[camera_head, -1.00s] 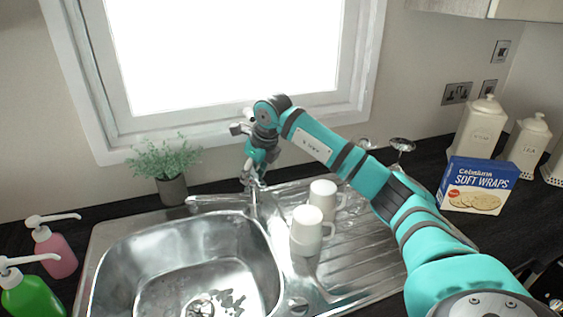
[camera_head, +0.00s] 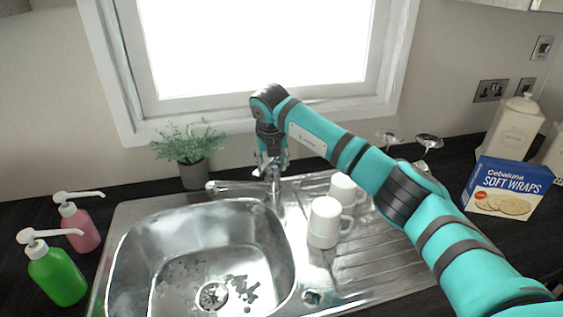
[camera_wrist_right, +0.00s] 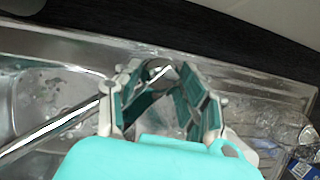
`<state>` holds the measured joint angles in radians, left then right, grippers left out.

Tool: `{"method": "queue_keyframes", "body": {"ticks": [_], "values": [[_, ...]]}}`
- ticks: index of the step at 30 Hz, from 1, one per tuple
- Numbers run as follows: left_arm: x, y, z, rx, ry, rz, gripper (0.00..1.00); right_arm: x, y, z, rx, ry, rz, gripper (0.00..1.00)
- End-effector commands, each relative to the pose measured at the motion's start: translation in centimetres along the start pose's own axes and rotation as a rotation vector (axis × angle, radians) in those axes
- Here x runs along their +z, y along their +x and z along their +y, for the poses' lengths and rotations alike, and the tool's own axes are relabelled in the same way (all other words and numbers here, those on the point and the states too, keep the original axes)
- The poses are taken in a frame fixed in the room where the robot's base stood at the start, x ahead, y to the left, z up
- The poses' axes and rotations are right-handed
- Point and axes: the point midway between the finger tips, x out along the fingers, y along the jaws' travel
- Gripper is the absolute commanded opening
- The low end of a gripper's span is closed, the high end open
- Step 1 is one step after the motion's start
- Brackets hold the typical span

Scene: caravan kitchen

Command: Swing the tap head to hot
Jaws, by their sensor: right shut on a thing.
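The chrome tap (camera_head: 275,190) stands at the back edge of the steel sink, between the bowl and the drainer. Its spout (camera_head: 225,187) points left over the bowl; it also shows in the wrist view as a shiny bar (camera_wrist_right: 50,130). My right gripper (camera_head: 270,168) points down over the top of the tap. In the wrist view the fingers of the right gripper (camera_wrist_right: 163,95) stand either side of the shiny tap head (camera_wrist_right: 160,73) and are shut on it. The fingers hide part of the head. My left gripper is not in view.
White mugs (camera_head: 325,222) stand on the drainer (camera_head: 385,255), just right of the tap. A potted plant (camera_head: 194,172) is behind the bowl. Pink (camera_head: 82,230) and green (camera_head: 58,275) soap bottles stand left. Wine glasses (camera_head: 428,142) and a wraps box (camera_head: 507,187) are right.

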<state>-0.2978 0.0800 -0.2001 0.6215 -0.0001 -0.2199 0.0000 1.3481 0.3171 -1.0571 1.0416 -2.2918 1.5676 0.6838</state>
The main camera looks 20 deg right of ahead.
Motion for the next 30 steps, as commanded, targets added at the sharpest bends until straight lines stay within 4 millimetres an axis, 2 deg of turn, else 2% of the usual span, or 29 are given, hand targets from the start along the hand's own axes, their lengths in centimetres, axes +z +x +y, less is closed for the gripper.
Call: {"method": "queue_keyframes", "body": {"ticks": [16,17,18,22,30], "values": [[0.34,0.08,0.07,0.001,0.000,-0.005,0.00,0.15,-0.09,0.25,-0.008,0.019,-0.001,0.00],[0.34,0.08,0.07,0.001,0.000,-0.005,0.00,0.15,-0.09,0.25,-0.008,0.019,-0.001,0.42],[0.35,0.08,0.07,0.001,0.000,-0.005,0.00,0.14,-0.09,0.25,-0.008,0.019,-0.001,0.47],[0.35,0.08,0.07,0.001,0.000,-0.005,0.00,0.10,-0.06,0.26,-0.007,0.018,0.000,0.63],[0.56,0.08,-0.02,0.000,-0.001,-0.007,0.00,0.07,-0.13,0.28,-0.007,0.018,0.001,0.63]]}}
